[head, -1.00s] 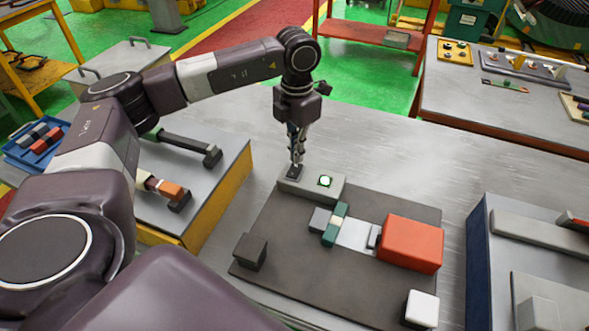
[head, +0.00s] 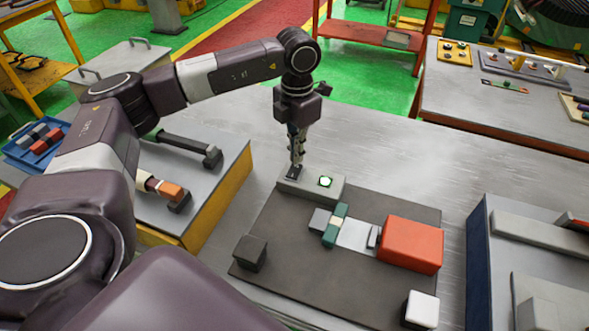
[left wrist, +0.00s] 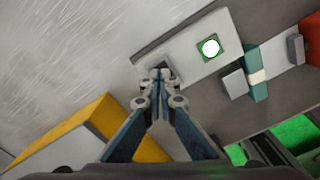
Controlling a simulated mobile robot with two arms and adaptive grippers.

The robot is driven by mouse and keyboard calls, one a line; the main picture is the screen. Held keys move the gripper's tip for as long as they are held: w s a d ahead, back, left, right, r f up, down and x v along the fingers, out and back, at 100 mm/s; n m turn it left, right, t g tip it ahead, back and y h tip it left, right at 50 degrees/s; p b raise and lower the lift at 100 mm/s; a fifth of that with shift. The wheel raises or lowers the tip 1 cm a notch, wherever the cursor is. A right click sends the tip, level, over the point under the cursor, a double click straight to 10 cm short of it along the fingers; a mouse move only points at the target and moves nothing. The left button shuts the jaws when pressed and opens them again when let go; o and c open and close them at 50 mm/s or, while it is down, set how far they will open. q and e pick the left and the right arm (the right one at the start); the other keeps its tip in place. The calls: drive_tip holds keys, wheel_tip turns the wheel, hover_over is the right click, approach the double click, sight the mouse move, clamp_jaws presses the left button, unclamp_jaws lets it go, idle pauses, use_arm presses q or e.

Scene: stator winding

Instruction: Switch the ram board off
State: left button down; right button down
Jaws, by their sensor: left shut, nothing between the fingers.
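The ram board (head: 290,235) is a dark plate on the metal table. At its back edge sits a grey switch box (head: 322,188) with a dark switch (head: 290,174) and a lamp (head: 326,182) lit whitish green. In the left wrist view the lit lamp (left wrist: 210,48) is right of my fingertips. My left gripper (head: 296,165) is shut and empty, pointing down with its tips at the switch. In the left wrist view the tips (left wrist: 160,76) cover part of the switch; whether they touch it I cannot tell. My right gripper is not in view.
On the board are an orange-red block (head: 411,243), a green clamp-like piece (head: 336,225), a black block (head: 250,252) and a white block (head: 421,309). A yellow-sided stand (head: 217,195) is at left and a blue-sided fixture (head: 479,260) at right. The table behind the board is clear.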

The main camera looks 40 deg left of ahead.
sight(297, 166)
use_arm(q)
drive_tip(key=shift+f+b, duration=0.8)
drive_tip(key=shift+f, duration=0.35)
idle(0.4)
drive_tip(key=shift+r, duration=0.1)
drive_tip(key=shift+r+p, duration=2.3)
drive_tip(key=shift+r, duration=1.15)
